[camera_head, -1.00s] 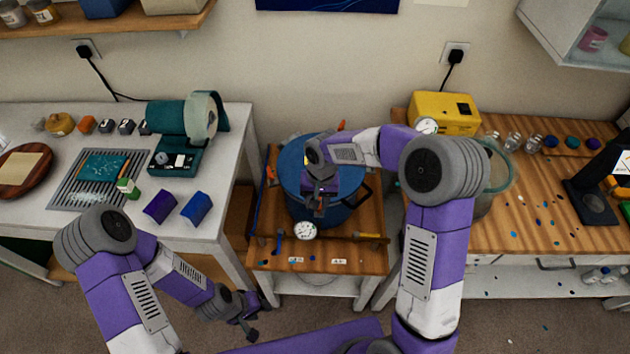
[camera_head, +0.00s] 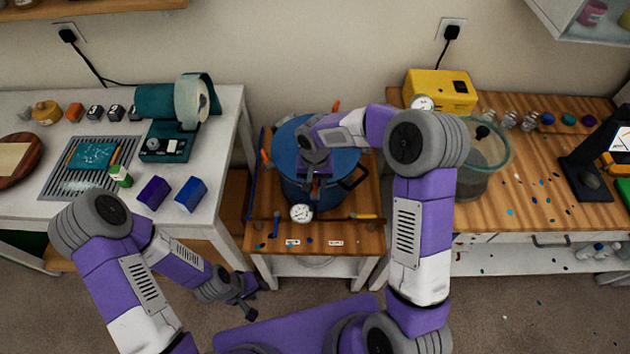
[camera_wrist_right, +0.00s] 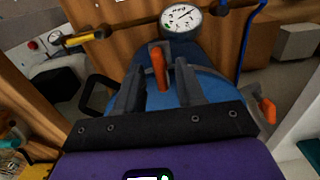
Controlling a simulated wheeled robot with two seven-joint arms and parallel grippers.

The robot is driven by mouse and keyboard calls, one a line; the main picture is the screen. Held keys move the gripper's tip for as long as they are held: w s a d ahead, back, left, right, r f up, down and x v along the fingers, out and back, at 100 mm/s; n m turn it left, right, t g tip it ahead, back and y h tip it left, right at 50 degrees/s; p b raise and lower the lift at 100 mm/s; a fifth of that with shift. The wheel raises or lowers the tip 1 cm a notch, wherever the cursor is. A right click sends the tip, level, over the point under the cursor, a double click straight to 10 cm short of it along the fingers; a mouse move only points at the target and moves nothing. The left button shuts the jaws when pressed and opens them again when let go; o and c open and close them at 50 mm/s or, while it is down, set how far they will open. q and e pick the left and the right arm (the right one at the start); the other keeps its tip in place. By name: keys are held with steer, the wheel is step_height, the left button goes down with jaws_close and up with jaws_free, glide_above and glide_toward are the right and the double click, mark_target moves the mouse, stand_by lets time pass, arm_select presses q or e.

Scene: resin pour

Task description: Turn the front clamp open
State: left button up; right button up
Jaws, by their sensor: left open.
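The blue pressure pot (camera_head: 287,160) stands on the small wooden cart in the head view. My right gripper (camera_head: 314,203) points down at the pot's front rim and hides the front clamp there. In the right wrist view the front clamp's orange handle (camera_wrist_right: 159,68) stands upright between the two dark fingers of my right gripper (camera_wrist_right: 160,75). The fingers are apart, with a gap showing on both sides of the handle. My left gripper (camera_head: 246,303) is open and empty, low in front of the left table, far from the pot.
A round gauge (camera_head: 301,213) sits just in front of the pot. Another orange clamp handle (camera_head: 336,106) shows at the pot's back, and one (camera_wrist_right: 267,110) at the right in the wrist view. A black pot handle (camera_head: 355,178) sticks out at the right. A yellow box (camera_head: 440,91) stands behind.

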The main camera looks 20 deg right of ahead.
jaws_close()
steer(key=shift+n, duration=0.4)
steer(key=n, duration=0.8)
steer(key=shift+p, duration=0.3)
steer(key=n, duration=0.5)
steer(key=shift+r+p, duration=0.1)
steer(key=shift+p, duration=0.3)
steer(key=shift+n+p, duration=0.4)
steer(key=shift+n, duration=1.6)
